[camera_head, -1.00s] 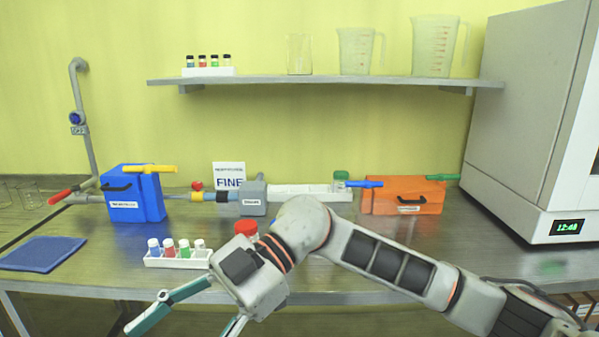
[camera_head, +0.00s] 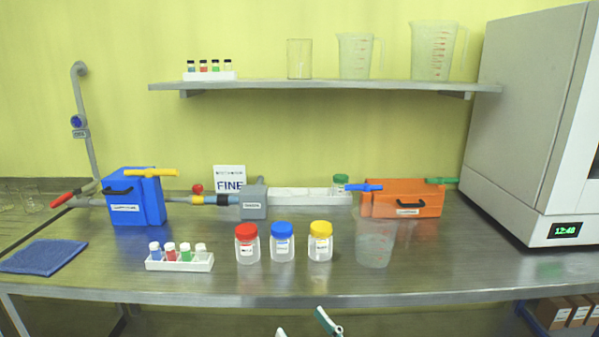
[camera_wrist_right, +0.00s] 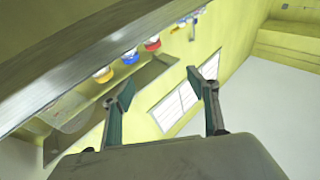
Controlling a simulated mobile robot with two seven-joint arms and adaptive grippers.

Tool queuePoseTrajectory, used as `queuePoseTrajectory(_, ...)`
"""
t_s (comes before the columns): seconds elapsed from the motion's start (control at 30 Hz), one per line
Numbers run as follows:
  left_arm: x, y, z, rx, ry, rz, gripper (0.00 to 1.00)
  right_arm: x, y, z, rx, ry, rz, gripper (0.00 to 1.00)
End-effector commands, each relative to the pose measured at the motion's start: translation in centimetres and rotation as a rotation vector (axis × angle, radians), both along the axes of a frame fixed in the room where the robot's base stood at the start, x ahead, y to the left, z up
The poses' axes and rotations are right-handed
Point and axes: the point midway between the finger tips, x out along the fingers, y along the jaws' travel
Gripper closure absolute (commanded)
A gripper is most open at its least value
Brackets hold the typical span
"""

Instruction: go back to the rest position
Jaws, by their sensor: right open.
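My right gripper (camera_head: 303,326) shows at the bottom edge of the head view, in front of and below the bench edge. Only its fingertips are in that view. In the right wrist view my right gripper (camera_wrist_right: 160,85) has its two fingers spread wide with nothing between them. The metal bench (camera_head: 300,286) lies beyond it, and its edge slants across the upper left of the wrist view. My left gripper is in neither view.
On the bench stand jars with red (camera_head: 247,244), blue (camera_head: 282,243) and yellow (camera_head: 320,242) lids, a clear beaker (camera_head: 375,244) and a vial rack (camera_head: 180,263). Blue (camera_head: 136,199) and orange (camera_head: 403,199) boxes stand behind. An oven (camera_head: 535,120) is at right, a shelf (camera_head: 320,85) above.

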Motion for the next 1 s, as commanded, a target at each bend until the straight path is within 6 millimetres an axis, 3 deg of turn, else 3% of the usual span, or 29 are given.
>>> queuePoseTrajectory(0.03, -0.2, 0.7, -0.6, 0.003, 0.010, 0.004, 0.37, -0.7, -1.9, -3.2, -0.036, 0.072, -0.060, 0.41)
queuePoseTrajectory(0.1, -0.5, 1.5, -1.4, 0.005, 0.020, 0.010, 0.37, -1.7, -4.4, -7.3, -0.096, 0.161, -0.131, 0.41)
queuePoseTrajectory(0.3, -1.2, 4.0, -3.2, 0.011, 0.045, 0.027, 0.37, -7.2, -11.1, -18.0, -0.287, 0.416, -0.270, 0.41)
queuePoseTrajectory(0.4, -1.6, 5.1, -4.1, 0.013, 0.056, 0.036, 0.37, -11.0, -14.0, -22.5, -0.382, 0.534, -0.303, 0.41)
queuePoseTrajectory(0.5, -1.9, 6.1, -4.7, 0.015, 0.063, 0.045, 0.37, -14.5, -16.3, -25.7, -0.463, 0.629, -0.319, 0.41)
queuePoseTrajectory(0.7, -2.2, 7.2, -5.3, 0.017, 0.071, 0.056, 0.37, -18.8, -18.7, -29.0, -0.555, 0.733, -0.321, 0.41)
queuePoseTrajectory(1.0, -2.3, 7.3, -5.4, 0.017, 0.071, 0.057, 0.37, -19.3, -19.0, -29.3, -0.565, 0.744, -0.321, 0.41)
